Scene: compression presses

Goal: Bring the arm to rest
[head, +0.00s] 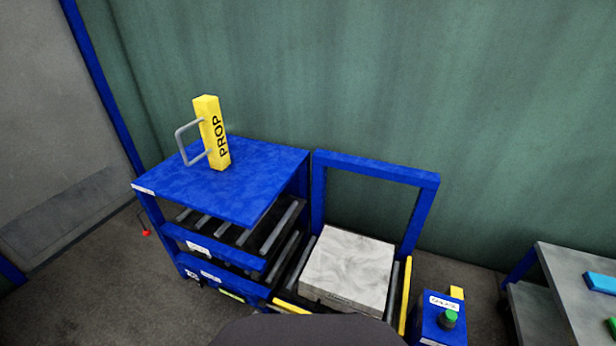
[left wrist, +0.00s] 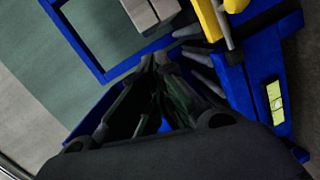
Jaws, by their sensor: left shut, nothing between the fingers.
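My left gripper (left wrist: 162,62) shows in the left wrist view, its dark fingers drawn together at the tips with nothing between them. Beyond the tips are a pale grey block (left wrist: 148,10), a yellow bar (left wrist: 208,18) and blue framework. I see no gap or contact clearly enough to tell how near they are. Neither gripper shows in the head view; a dark rounded part of my own body covers its bottom middle. My right gripper is in no view.
A blue rack (head: 225,190) with roller shelves carries an upright yellow PROP block (head: 214,135) with a grey handle. Beside it, a pale slab (head: 348,265) lies between a blue frame (head: 376,166) and yellow rails. A blue box with a green button (head: 449,318) and grey table (head: 570,275) stand right.

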